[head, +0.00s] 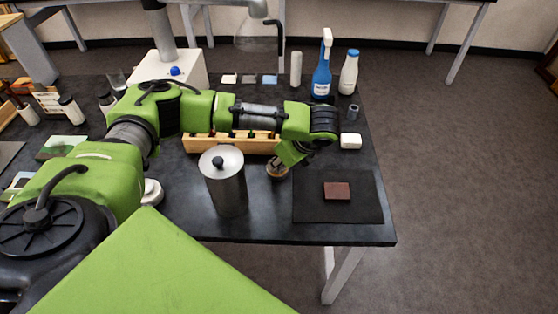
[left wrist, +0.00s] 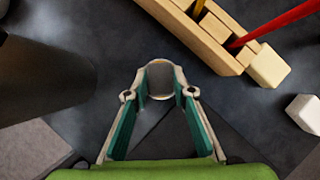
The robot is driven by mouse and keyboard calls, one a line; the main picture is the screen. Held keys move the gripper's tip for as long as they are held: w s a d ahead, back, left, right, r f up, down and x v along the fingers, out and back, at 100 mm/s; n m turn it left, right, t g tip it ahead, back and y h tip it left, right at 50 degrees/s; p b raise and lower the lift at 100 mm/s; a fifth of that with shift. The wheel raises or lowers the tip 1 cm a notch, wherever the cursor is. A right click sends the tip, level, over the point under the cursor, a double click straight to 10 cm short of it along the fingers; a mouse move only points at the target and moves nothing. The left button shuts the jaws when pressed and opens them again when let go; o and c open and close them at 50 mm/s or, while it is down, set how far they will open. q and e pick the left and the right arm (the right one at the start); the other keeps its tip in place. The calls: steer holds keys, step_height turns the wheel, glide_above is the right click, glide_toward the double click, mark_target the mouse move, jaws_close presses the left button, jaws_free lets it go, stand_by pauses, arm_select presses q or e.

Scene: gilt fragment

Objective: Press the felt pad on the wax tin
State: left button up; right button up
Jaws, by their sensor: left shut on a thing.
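My left gripper (head: 284,160) reaches down from the right end of my left arm, near the table's front edge. In the left wrist view, its two fingers (left wrist: 160,92) are closed around a round grey piece, which looks like the felt pad (left wrist: 160,80). A thin golden rim shows just past the pad's far edge, apparently the wax tin (left wrist: 159,61). In the head view, a small tan and silvery round thing, likely the tin (head: 277,174), sits right under the fingertips. I cannot tell whether pad and tin touch. My right gripper is not in view.
A tall metal canister (head: 228,190) stands close on the left. A wooden rack (head: 205,145) is behind. A dark mat (head: 360,207) with a red-brown block (head: 337,190) lies to the right. A white block (head: 350,141) and a blue spray bottle (head: 321,80) stand further back.

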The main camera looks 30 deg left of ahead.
arm_select(q)
steer(key=shift+s+f, duration=0.1)
steer(key=shift+f, duration=0.05)
stand_by(1.2)
step_height(320, 180, up, 7)
steer(key=p, duration=0.9)
steer(key=shift+p, duration=0.3)
stand_by(0.5)
